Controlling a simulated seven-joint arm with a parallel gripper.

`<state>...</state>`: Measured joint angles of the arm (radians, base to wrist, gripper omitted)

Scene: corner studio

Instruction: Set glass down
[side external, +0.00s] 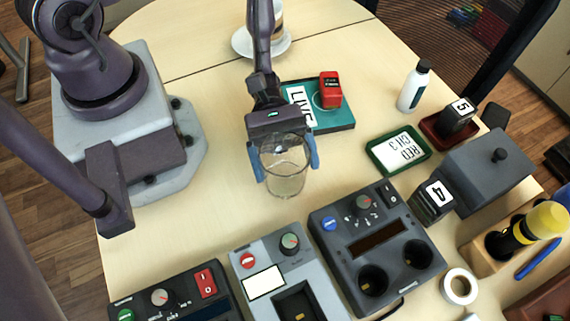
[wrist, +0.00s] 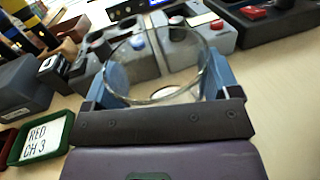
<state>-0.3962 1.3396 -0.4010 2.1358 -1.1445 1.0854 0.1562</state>
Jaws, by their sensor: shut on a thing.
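A clear glass (side external: 285,168) is held between the blue fingers of my gripper (side external: 286,160) over the middle of the wooden table. My gripper is shut on the glass, with one finger on each side of it. In the wrist view the glass (wrist: 155,62) shows its open rim between the blue fingers of my gripper (wrist: 158,88). I cannot tell whether its base touches the table.
Grey devices (side external: 375,245) with knobs stand in front of the glass. A teal board (side external: 335,118) with a red block (side external: 330,90) lies behind. A green tray (side external: 398,150) and white bottle (side external: 414,86) stand right. Bare table (side external: 215,190) lies left of the glass.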

